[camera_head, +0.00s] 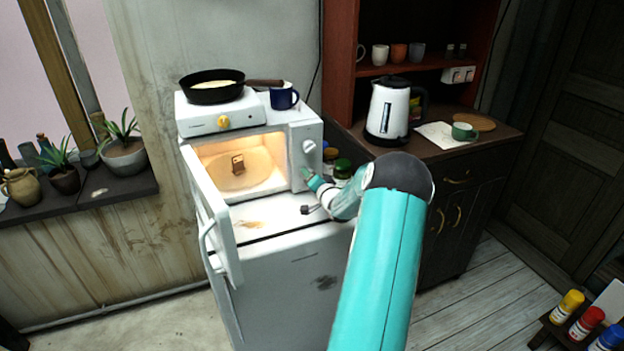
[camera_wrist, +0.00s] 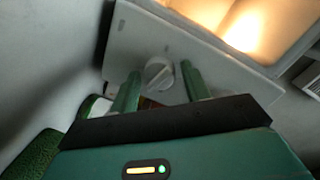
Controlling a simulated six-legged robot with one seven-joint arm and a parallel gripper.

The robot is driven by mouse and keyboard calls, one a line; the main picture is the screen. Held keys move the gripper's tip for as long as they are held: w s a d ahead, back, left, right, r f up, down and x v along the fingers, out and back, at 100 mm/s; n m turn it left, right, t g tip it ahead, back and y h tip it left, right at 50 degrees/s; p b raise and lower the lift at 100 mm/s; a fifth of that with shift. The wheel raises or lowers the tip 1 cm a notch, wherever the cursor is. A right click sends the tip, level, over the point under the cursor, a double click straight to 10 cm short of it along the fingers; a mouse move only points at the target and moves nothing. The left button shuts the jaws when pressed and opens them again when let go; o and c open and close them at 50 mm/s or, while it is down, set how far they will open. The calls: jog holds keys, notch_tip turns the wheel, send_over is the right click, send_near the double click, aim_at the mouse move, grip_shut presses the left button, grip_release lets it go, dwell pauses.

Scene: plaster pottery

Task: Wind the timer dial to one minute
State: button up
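A white microwave stands with its door (camera_head: 215,225) swung open and its inside (camera_head: 225,160) lit. A round pale dial (camera_head: 309,146) is on its right front panel. In the wrist view, a pale grey dial (camera_wrist: 158,73) with a raised grip bar shows between my fingertips. I cannot tell whether these two views show the same dial. My gripper (camera_head: 308,176) is at the lower part of the panel, and its fingers (camera_wrist: 160,72) are apart, one on each side of the dial in the wrist view. Contact with the dial cannot be made out. Dial markings are too small to read.
A hot plate (camera_head: 222,118) with a frying pan (camera_head: 211,88) and a blue mug (camera_head: 284,97) are on top of the microwave. Jars (camera_head: 343,168) stand close to its right side, near my arm. A kettle (camera_head: 388,110) is on the cabinet at right.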

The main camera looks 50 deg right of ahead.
jog(key=shift+o, duration=0.7)
jog(key=shift+s, duration=0.1)
jog(key=shift+s, duration=0.15)
jog(key=v, duration=1.3)
jog(key=shift+a, duration=0.25)
jog(key=shift+s, duration=0.2)
